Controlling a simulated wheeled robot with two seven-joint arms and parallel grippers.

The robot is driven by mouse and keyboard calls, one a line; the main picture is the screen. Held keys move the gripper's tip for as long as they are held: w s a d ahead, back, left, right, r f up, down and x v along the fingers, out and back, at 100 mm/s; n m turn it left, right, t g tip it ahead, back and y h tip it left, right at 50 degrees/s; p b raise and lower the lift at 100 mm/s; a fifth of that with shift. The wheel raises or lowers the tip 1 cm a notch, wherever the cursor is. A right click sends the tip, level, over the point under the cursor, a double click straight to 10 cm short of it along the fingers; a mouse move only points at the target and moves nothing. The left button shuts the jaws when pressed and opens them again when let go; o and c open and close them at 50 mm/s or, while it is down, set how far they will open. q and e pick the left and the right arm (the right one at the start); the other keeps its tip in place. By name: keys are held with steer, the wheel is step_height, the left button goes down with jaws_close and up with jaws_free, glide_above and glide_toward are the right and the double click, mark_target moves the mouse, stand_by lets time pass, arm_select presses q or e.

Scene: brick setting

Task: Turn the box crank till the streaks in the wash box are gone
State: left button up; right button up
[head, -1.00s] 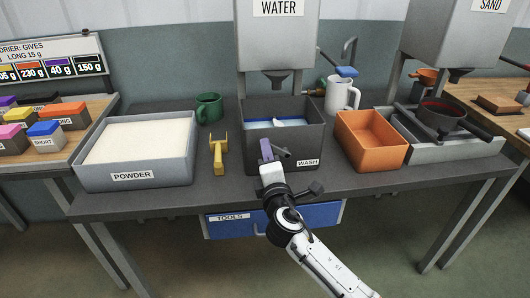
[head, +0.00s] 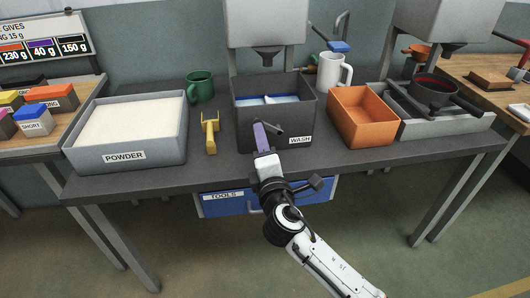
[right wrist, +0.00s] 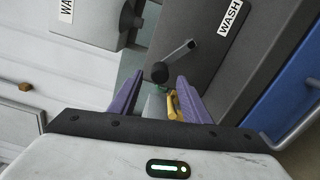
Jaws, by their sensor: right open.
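The dark grey wash box (head: 250,122), labelled WASH, stands on the bench under a grey dispenser. Blue-white liquid (head: 262,100) with a pale streak shows inside it. The crank (head: 268,128) is on the front of the box; in the right wrist view its arm and dark knob (right wrist: 161,72) show clearly. My right gripper (head: 264,138) is in front of the box near the crank. In the right wrist view its purple fingers (right wrist: 155,95) are apart, with the knob just beyond the tips and nothing held. My left gripper is not in view.
A yellow scoop (head: 210,132) and the powder tray (head: 130,158) stand left of the box. An orange bin (head: 362,132) stands close on its right. A blue tools drawer (head: 228,203) is below the bench.

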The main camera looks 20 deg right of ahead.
steer(key=shift+s+a, duration=0.2)
steer(key=shift+s, duration=1.1)
steer(key=shift+s+a, duration=0.2)
steer(key=shift+s, duration=1.1)
